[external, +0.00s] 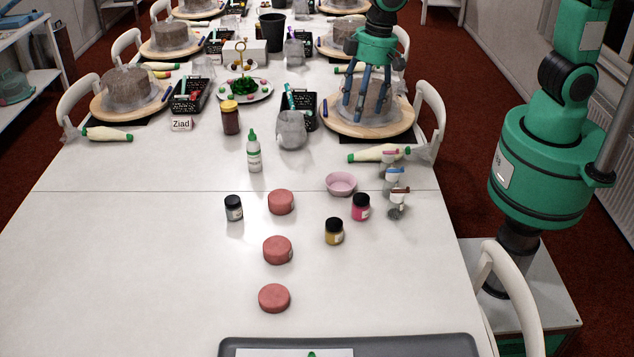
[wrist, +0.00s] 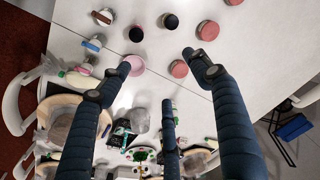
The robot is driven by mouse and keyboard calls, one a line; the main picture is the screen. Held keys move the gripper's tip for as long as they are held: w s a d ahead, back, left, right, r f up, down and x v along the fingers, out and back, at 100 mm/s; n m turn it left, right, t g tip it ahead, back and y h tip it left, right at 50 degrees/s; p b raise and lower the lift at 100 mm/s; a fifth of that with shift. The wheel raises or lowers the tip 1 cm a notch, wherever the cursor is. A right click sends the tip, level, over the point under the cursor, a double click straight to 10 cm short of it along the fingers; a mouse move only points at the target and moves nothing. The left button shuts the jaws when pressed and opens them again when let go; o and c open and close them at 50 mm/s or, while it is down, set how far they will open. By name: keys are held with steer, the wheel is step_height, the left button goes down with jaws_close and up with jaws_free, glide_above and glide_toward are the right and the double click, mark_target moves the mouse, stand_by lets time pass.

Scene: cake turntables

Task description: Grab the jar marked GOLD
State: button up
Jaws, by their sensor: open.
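A small jar with a black lid and gold-yellow contents (external: 334,231) stands upright on the white table, right of the middle pink discs. Its lettering is too small to read. In the wrist view it appears as a dark-lidded jar (wrist: 171,20) near the top. A similar jar with pink contents (external: 361,206) stands just behind and right of it, and a dark grey one (external: 234,208) stands farther left. My gripper (external: 368,112) is open and empty, its fingers spread downward over the right-hand cake turntable, well behind the gold jar. The fingers also show spread in the wrist view (wrist: 150,60).
A pink bowl (external: 341,184) and small shakers (external: 397,203) stand near the jars. Several pink discs (external: 277,250) lie left of them. The wooden turntable (external: 345,127) with a grey cake is below my gripper. A grey tray (external: 450,345) lies at the front. The left front table is clear.

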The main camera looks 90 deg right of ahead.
steer(key=m+g+b, duration=0.1)
steer(key=g+b, duration=0.1)
glide_above(334, 222)
step_height(334, 222, down, 22)
steer(key=shift+w+f, duration=0.1)
steer(key=shift+f, duration=0.1)
steer(key=shift+f, duration=0.1)
steer(key=shift+f+b, duration=0.3)
steer(key=shift+f, duration=3.9)
steer(key=shift+f+b, duration=0.5)
steer(key=shift+f, duration=2.1)
steer(key=shift+c, duration=0.5)
steer(key=c, duration=1.2)
